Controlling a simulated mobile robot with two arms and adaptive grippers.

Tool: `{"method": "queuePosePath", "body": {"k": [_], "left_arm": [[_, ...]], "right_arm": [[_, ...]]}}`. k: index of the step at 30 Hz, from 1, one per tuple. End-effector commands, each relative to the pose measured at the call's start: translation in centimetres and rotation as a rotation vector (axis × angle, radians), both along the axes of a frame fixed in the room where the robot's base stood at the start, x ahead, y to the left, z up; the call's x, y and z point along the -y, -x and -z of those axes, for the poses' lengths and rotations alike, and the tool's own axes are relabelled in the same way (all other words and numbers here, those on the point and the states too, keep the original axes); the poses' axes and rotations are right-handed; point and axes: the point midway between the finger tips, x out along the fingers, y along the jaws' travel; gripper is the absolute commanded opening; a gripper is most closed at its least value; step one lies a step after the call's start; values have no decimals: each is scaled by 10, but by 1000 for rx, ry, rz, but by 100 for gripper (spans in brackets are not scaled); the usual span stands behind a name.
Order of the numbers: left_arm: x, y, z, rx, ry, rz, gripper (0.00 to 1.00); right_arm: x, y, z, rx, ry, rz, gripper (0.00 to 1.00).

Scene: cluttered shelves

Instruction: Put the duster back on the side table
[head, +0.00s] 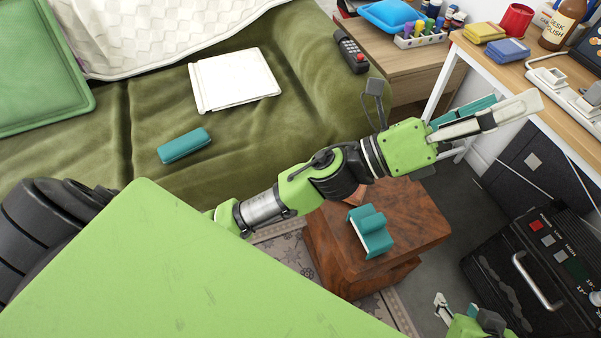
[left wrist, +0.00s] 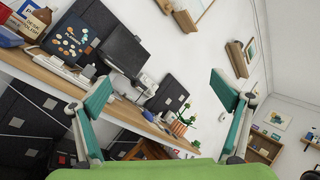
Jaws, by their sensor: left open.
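No object here is clearly a duster. A teal rounded oblong block (head: 185,146) lies on the green sofa, and I cannot tell for sure what it is. A teal ridged object (head: 372,232) sits on the small brown wooden table (head: 415,215). My left gripper (head: 516,100) is open and empty, high at the right near the desk. In the left wrist view its two teal-padded fingers (left wrist: 163,97) stand wide apart with nothing between them. My right gripper (head: 456,302) is partly in view at the bottom edge, its fingers apart and nothing visible between them.
A wooden table (head: 410,62) holds a remote (head: 350,52) and a marker holder (head: 423,36). A white-legged desk (head: 490,62) and a black case (head: 530,270) stand at right.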

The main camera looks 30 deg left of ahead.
Motion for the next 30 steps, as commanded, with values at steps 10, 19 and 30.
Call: {"method": "queuePosePath", "body": {"k": [10, 19, 30], "left_arm": [[-179, -34, 183, -1163, 954, -345, 92], [-228, 99, 340, -1804, 1582, -716, 92], [-229, 139, 362, -1918, 1705, -825, 92]], "right_arm": [[0, 0, 0, 1, 0, 0, 40], [0, 0, 0, 1, 0, 0, 40], [0, 0, 0, 0, 0, 0, 40]]}}
